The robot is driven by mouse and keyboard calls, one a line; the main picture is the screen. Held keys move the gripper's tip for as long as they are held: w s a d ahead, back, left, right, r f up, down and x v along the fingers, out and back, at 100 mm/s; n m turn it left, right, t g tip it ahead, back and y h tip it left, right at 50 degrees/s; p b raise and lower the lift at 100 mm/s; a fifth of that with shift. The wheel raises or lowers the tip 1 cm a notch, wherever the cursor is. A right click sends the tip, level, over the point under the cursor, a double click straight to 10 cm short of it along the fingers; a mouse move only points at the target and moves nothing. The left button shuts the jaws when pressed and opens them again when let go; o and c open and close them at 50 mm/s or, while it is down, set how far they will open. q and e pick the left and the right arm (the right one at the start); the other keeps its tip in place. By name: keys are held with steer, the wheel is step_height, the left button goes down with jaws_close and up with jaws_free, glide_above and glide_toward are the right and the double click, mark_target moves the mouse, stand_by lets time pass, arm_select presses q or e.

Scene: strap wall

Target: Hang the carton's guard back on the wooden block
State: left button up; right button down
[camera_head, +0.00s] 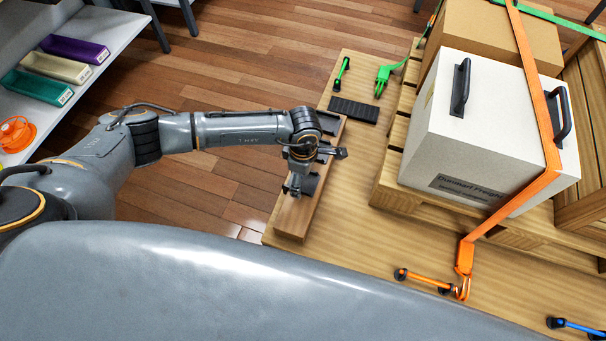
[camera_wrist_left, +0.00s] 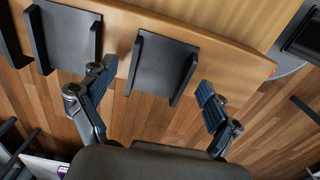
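The long wooden block (camera_head: 293,218) stands on the pallet-side wooden floor board, beneath my left gripper. In the head view a guard (camera_head: 311,183) partly shows beside the gripper. My left gripper (camera_head: 297,188) is open, its blue-padded fingers (camera_wrist_left: 156,98) apart on both sides of the guard; no clear contact shows. My right gripper is out of view.
A white carton (camera_head: 470,140) with an orange strap (camera_head: 533,80) and a brown carton (camera_head: 500,35) stand on a pallet (camera_head: 395,175). A black mat (camera_head: 353,109) and green ratchet (camera_head: 384,77) lie behind the block. An orange ratchet (camera_head: 428,281) lies in front.

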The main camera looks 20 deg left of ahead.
arm_select(q)
steer(key=shift+r, duration=0.15)
step_height(320, 180, up, 12)
stand_by(0.6)
